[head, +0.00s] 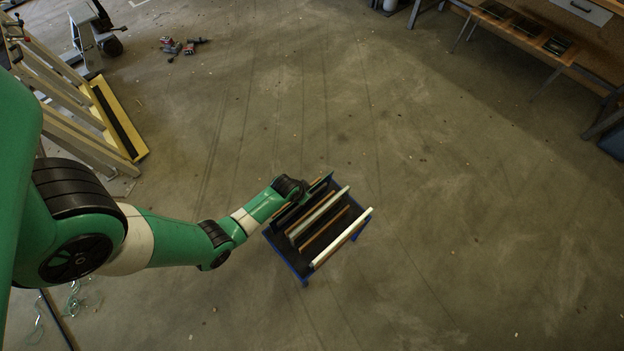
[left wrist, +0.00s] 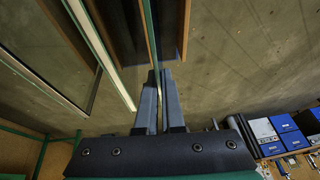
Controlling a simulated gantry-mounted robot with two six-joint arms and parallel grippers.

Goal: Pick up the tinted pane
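A thin, dark, green-edged pane, which looks like the tinted pane (left wrist: 150,28), shows nearly edge-on in the left wrist view. My left gripper (left wrist: 160,78) has its two grey fingers close on either side of this pane's edge, with almost no gap left, so it looks shut on it. In the head view my left gripper (head: 303,196) is at the upper left side of a blue-legged rack (head: 291,262), partly hidden by my wrist. The pane stands among the other panels in the rack. My right gripper is not in view.
Wood-edged and pale-edged panels (head: 342,237) stand close beside the held pane in the rack. The floor right of the rack is clear.

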